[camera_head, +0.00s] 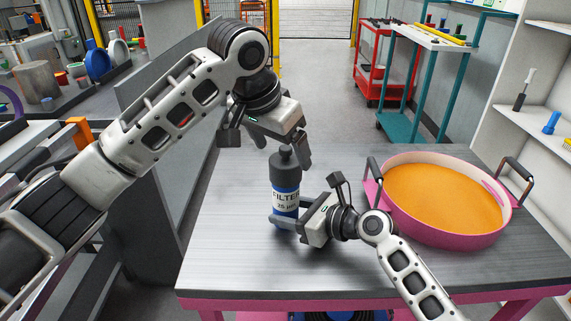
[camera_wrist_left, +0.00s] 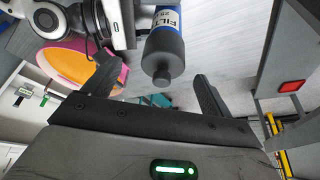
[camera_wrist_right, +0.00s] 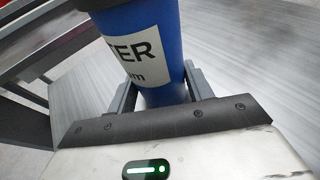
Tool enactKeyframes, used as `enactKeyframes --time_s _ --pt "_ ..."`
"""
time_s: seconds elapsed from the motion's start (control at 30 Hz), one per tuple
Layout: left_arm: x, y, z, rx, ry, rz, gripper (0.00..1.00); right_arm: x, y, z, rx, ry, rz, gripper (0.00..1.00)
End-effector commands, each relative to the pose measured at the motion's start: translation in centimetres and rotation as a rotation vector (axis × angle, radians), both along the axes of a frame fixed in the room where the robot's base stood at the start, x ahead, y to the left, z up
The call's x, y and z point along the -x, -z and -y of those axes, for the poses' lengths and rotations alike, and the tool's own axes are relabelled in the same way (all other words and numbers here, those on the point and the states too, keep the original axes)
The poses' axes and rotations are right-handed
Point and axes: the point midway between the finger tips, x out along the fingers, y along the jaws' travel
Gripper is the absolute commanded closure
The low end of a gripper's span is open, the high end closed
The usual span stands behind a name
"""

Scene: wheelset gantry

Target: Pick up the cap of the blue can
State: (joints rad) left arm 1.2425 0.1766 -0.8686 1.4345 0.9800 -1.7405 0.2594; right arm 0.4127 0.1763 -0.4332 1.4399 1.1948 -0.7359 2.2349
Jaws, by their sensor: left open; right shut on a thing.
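The blue can (camera_head: 285,203) stands upright on the grey table, with a white label reading "FILTER". Its dark grey cap (camera_head: 285,163) with a small knob is on top. My right gripper (camera_head: 285,222) is shut around the lower part of the can; the can's blue body also shows between its fingers in the right wrist view (camera_wrist_right: 155,60). My left gripper (camera_head: 268,152) is open and empty, just above the cap. In the left wrist view the cap (camera_wrist_left: 162,60) lies between and beyond the open fingers (camera_wrist_left: 155,85), not touching them as far as I can see.
A pink pan (camera_head: 440,200) with orange contents and dark handles stands on the right of the table (camera_head: 235,235). The table left of the can is clear. A red cart (camera_head: 372,60), a teal-framed cart (camera_head: 430,40) and white shelves (camera_head: 545,125) stand behind.

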Motion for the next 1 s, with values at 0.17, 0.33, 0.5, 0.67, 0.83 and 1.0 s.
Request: enactKeyframes --time_s 0.17,0.33,0.5,0.67,0.83,1.0 --pt "-0.7 1.4 0.3 -0.001 -0.001 -0.002 0.15 0.0 0.1 0.0 0.001 0.0 -0.001 0.67" --pt "-1.8 3.8 0.8 -0.002 -0.001 -0.003 0.15 0.0 0.1 0.0 0.001 0.0 -0.001 0.67" --pt "-2.2 4.8 1.1 -0.001 -0.001 0.002 0.15 0.0 0.1 0.0 0.001 0.0 -0.001 0.67" --pt "-2.2 4.9 1.1 0.0 0.0 0.003 0.15 0.0 0.1 0.0 0.001 -0.001 -0.001 0.67" --pt "-2.2 4.9 1.1 -0.001 -0.001 0.002 0.49 0.0 0.1 0.0 0.001 -0.001 -0.001 0.67" --pt "-2.2 4.8 1.1 0.0 -0.001 0.003 0.62 0.0 0.1 0.0 0.001 -0.001 -0.001 0.67"
